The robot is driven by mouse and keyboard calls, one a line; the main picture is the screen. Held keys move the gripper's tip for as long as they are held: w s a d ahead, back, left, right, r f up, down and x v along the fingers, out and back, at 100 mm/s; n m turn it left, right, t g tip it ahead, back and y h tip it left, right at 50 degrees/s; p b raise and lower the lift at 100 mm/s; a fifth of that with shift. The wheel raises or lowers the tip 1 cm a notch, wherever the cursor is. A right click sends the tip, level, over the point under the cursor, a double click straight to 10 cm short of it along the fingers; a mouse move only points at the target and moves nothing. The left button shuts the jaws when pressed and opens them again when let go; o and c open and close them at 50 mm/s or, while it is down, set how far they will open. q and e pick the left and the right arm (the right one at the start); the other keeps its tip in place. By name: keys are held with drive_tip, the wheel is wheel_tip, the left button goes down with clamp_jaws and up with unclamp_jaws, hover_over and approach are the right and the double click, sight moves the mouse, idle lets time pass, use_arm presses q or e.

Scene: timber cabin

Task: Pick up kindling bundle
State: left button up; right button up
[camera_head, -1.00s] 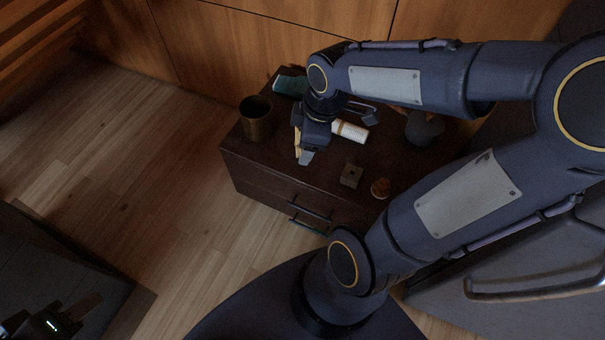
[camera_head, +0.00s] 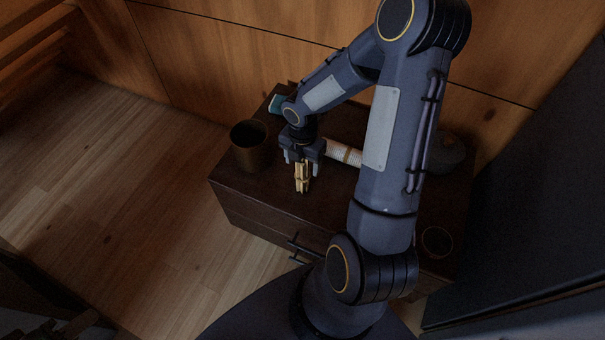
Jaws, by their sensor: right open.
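The kindling bundle (camera_head: 302,180), a small bunch of pale yellow sticks, is on the dark wooden cabinet (camera_head: 255,193) near its front edge. My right gripper (camera_head: 302,164) points down over it, open, with one finger on each side of the sticks. The upper part of the bundle is hidden by the gripper, and I cannot tell whether the fingers touch it. My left gripper (camera_head: 76,326) is only a dim shape at the bottom left corner, far from the cabinet; its fingers are too dark to read.
A brown mug-like pot (camera_head: 249,150) stands left of my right gripper. A white roll with a tan band (camera_head: 343,152) lies to its right. A teal item (camera_head: 275,103) is behind. A dark rounded pot (camera_head: 446,153) and a small round item (camera_head: 437,242) are at right. Drawer handles face front.

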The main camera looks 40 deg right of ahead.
wheel_tip(320, 180, down, 2)
drive_tip(key=shift+f, duration=0.15)
drive_tip(key=c, duration=1.1)
drive_tip(key=shift+c, duration=0.2)
drive_tip(key=shift+r, duration=0.6)
drive_tip(key=s+r+p, duration=0.4)
drive_tip(key=s+r, duration=0.8)
drive_tip(key=s, duration=0.2)
drive_tip(key=shift+a+p, duration=0.35)
